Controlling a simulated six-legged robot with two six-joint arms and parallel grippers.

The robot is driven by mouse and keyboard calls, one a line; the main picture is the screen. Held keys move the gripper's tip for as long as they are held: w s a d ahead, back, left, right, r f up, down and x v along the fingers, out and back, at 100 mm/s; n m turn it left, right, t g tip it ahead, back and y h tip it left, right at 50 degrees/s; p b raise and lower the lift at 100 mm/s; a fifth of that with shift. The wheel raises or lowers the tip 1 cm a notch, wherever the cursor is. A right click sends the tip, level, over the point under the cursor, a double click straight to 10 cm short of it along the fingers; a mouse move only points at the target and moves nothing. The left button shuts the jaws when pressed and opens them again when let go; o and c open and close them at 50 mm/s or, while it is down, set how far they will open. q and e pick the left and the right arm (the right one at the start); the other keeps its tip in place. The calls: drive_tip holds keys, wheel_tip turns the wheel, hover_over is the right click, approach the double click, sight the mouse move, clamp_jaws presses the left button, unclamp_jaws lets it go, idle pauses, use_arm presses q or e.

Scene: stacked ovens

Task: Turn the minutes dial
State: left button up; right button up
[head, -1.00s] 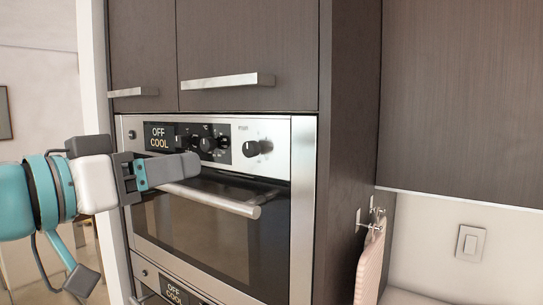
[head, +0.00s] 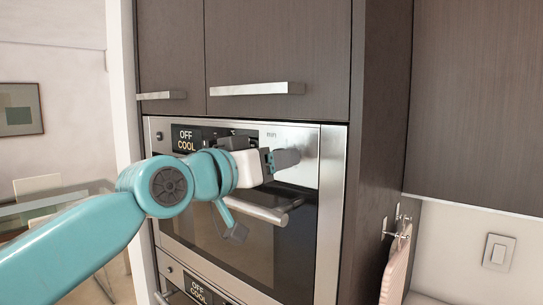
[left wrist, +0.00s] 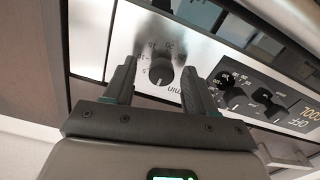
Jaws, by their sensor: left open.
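The minutes dial (left wrist: 160,72), a black round knob on a silver panel with printed numbers and "min", shows in the left wrist view. In the head view my left gripper and arm hide it. My left gripper (head: 288,159) is open at the right part of the upper oven's panel. In the left wrist view, its two dark fingers (left wrist: 158,74) appear on either side of the dial, with a gap on each side. I cannot tell how deep they reach around it. My right gripper is not in view.
The upper oven's display (head: 187,139) reads OFF COOL. Other black knobs (left wrist: 265,97) sit beside it on the panel. The oven handle (head: 255,211) runs below my gripper. A cabinet handle (head: 255,89) is above. A second oven display (head: 199,291) shows at the bottom.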

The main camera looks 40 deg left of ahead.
use_arm(q)
drive_tip(key=shift+s+a, duration=0.2)
drive_tip(key=shift+s, duration=0.1)
drive_tip(key=c, duration=0.4)
drive_tip(key=shift+d, duration=0.1)
clamp_jaws()
drive_tip(key=shift+m, duration=0.3)
